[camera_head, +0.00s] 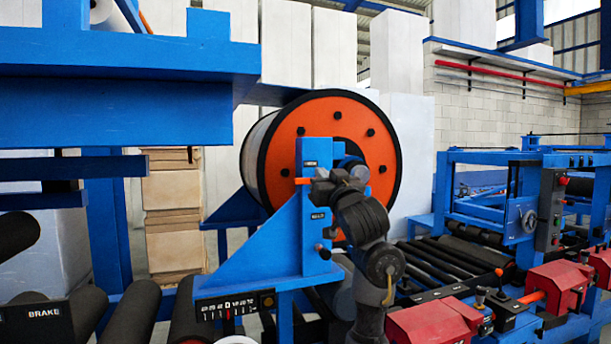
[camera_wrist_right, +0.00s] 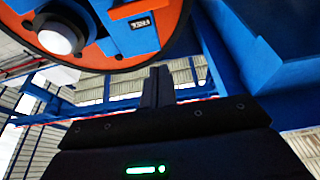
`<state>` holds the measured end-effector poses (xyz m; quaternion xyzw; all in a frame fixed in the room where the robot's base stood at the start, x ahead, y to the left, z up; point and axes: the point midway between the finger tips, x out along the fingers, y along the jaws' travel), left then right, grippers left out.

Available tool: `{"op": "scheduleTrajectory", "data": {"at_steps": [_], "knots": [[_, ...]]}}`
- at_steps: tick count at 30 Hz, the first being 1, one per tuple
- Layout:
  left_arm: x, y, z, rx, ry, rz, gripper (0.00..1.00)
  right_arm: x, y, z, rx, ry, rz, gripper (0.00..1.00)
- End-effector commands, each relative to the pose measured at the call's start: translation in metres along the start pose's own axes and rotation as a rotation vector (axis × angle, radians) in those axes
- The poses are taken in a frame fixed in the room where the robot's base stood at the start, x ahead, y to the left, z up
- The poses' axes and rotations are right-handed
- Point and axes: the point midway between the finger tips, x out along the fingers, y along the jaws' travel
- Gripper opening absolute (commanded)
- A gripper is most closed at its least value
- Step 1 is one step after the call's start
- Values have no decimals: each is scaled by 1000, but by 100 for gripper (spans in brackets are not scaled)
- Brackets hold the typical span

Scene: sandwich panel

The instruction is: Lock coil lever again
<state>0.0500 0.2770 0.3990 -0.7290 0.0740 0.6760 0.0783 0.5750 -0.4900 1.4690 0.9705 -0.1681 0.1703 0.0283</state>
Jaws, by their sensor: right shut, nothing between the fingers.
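The coil (camera_head: 320,150) is a large orange disc with a black rim, mounted behind a blue upright bracket (camera_head: 312,235). A short orange lever (camera_head: 303,181) sticks out to the left near the bracket's top, below a small label. My right gripper (camera_head: 321,187) is at the bracket's upper part, just right of the lever; I cannot tell whether they touch. In the right wrist view its fingers (camera_wrist_right: 157,86) are together and hold nothing. The coil's orange face (camera_wrist_right: 105,50) and a white hub (camera_wrist_right: 62,33) lie above them there. My left gripper is out of view.
A second label and a dark knob (camera_head: 323,252) are lower on the bracket. Blue beams (camera_head: 130,90) fill the upper left. Rollers (camera_head: 450,262) and red housings (camera_head: 435,322) stand to the right. A dial panel (camera_head: 235,305) is at the bracket's foot.

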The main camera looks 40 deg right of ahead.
Motion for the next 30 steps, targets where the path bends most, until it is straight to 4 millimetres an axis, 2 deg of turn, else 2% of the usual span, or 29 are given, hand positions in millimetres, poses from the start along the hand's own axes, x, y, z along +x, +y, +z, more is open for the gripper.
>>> {"op": "scheduleTrajectory", "data": {"at_steps": [2,4,8,12,18,21,30], "knots": [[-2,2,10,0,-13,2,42,4,-1,0,1,-3,-3,0],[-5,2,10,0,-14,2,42,11,-2,0,1,-5,-5,0],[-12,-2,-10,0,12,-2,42,33,-4,-1,0,-6,-6,0],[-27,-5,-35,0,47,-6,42,63,-4,-3,3,-7,-6,0],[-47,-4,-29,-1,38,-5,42,104,-5,-2,2,-7,-6,0],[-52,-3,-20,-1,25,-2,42,98,-5,16,0,-8,-7,0],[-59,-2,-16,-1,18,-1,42,88,-6,39,1,-4,-8,0]]}}
